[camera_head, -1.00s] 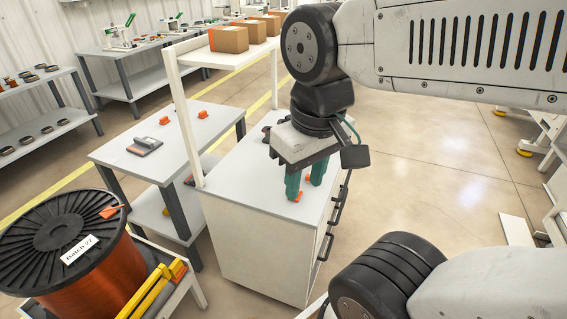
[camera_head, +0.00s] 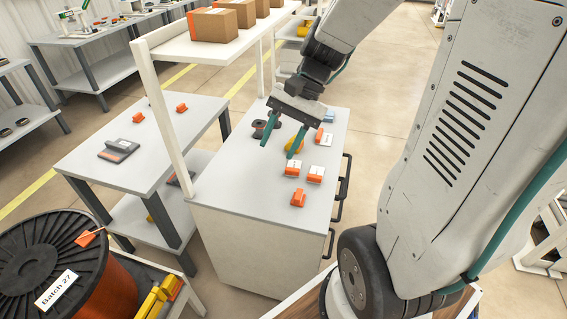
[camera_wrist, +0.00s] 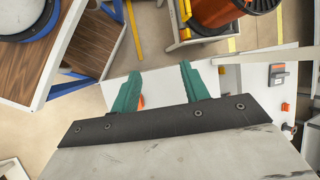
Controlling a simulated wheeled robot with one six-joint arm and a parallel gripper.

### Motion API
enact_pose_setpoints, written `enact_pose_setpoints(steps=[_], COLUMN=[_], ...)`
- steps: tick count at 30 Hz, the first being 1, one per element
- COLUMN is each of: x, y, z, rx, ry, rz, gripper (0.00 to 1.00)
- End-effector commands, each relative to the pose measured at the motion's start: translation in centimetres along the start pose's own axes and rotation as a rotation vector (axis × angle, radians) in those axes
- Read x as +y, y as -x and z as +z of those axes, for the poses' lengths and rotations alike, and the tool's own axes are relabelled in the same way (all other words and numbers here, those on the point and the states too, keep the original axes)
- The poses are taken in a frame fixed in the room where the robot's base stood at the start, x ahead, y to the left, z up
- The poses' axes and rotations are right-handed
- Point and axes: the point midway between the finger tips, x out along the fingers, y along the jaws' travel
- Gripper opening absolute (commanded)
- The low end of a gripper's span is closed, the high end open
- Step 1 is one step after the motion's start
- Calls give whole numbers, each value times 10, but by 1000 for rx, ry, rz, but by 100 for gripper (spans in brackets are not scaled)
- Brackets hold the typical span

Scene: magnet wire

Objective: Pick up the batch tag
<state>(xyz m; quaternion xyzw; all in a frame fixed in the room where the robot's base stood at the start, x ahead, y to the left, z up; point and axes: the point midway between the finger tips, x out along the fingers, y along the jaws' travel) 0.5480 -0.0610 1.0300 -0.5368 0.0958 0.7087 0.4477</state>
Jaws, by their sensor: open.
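The batch tag (camera_head: 57,289), a white label reading "Batch 27", lies on the black flange of a large copper-wire spool (camera_head: 103,293) at the lower left of the head view. My gripper (camera_head: 277,151) is open with green fingers pointing down over the white cabinet, well to the right of the tag. It looks empty. In the wrist view the fingers (camera_wrist: 160,70) are spread apart. The copper spool (camera_wrist: 213,12) shows at the top edge there; I cannot make out the tag.
The white cabinet (camera_head: 235,205) holds several orange-and-white pieces, a yellow item and a dark spool. A raised shelf (camera_head: 180,45) with cardboard boxes stands behind on white posts. An orange piece (camera_head: 88,237) lies on the spool's flange.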

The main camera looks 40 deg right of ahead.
Motion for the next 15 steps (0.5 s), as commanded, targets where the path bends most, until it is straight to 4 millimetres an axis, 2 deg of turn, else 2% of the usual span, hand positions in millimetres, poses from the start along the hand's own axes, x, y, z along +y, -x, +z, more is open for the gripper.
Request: enact_pose_setpoints(steps=[1,5,8,12,15], x=[3,12,26,58,84], y=[-5,-15,-24,-40,-51], z=[-22,-76,-120,-179,-214], rx=[-32,-99,-144,-200,-231], ry=[-97,-337,-523,-782,-940], rz=[-50,-194,-307,-465,-564], gripper=[45,45,45,45,45])
